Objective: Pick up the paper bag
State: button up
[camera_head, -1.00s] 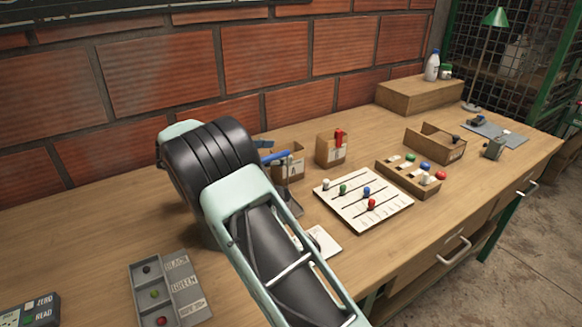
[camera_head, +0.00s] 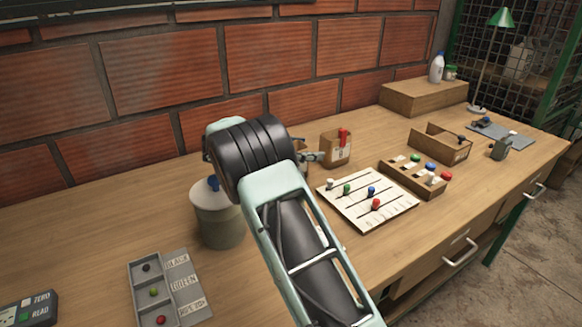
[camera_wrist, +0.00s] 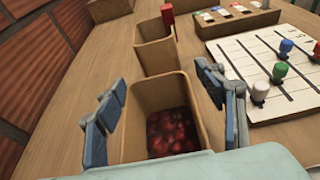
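An open-topped brown paper bag (camera_wrist: 133,120) with dark red berries inside stands between the two blue-grey fingers of my gripper (camera_wrist: 160,88) in the wrist view. The fingers are spread, one on each side of it; I cannot tell whether either touches. In the head view my arm hides most of this bag, and a finger of my gripper (camera_head: 312,157) shows beside it. A second brown container (camera_head: 335,154) with a red object sticking up stands just beyond; it also shows in the wrist view (camera_wrist: 155,55).
A white board with coloured pegs (camera_head: 350,215) lies to the right, with a brown tray of coloured pieces (camera_head: 412,183) behind it. A lidded grey canister (camera_head: 218,225) and a grey labelled tray (camera_head: 180,290) are at the left. A brick wall runs behind the table.

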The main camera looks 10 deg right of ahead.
jog(key=c, duration=1.4)
jog(key=shift+r, duration=0.1)
